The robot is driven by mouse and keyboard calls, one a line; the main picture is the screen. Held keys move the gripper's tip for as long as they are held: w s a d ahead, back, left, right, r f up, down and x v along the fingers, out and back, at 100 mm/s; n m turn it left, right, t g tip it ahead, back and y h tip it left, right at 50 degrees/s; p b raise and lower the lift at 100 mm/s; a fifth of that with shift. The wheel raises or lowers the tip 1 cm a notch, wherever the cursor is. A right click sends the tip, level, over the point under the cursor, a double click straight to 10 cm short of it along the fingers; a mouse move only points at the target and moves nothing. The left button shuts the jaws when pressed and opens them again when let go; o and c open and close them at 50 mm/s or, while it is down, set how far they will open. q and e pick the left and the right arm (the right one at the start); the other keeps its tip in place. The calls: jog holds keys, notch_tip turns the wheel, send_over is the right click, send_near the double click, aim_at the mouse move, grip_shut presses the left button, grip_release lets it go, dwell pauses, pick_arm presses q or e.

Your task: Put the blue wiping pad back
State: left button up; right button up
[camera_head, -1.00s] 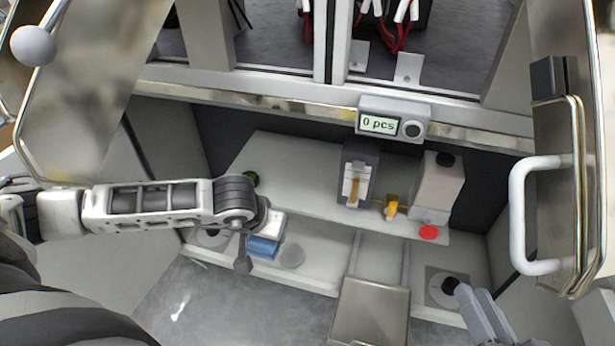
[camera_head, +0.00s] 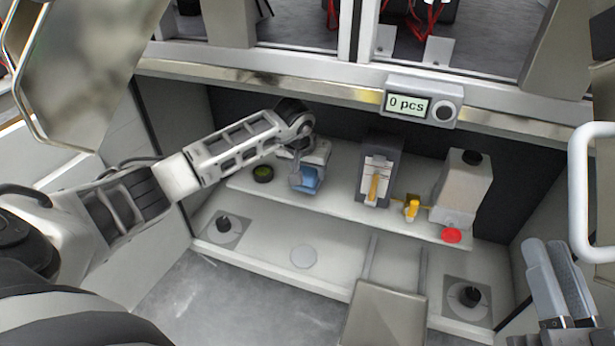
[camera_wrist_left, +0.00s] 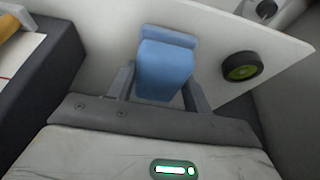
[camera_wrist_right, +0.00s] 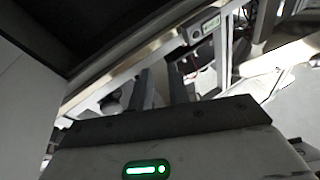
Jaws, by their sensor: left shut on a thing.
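The blue wiping pad (camera_head: 309,180) is between the fingers of my left gripper (camera_head: 303,172), over the left part of the raised shelf. In the left wrist view the pad (camera_wrist_left: 165,70) sits between both fingers of the left gripper (camera_wrist_left: 160,88), which is shut on it. I cannot tell whether the pad touches the shelf. My right gripper (camera_head: 547,246) is at the lower right, away from the shelf. In the right wrist view its fingers (camera_wrist_right: 160,80) stand apart with nothing between them.
The raised shelf (camera_head: 340,207) carries a dark round pot with green inside (camera_head: 263,174) left of the pad. To the right are a dark fixture (camera_head: 380,165), a yellow part (camera_head: 411,208), a white box (camera_head: 462,190) and a red disc (camera_head: 452,236). The lower ledge has black knobs (camera_head: 223,224).

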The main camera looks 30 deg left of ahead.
pick_arm(q)
jog(key=shift+f+b, duration=0.3)
jog(key=shift+f, duration=0.55)
pick_arm(e)
jog(key=shift+r+n+t+y, duration=0.4)
jog(key=shift+r+n+y, duration=0.1)
jog(key=shift+r+n, duration=0.35)
pick_arm(q)
jog(key=o, duration=1)
pick_arm(e)
jog(key=shift+r, duration=0.2)
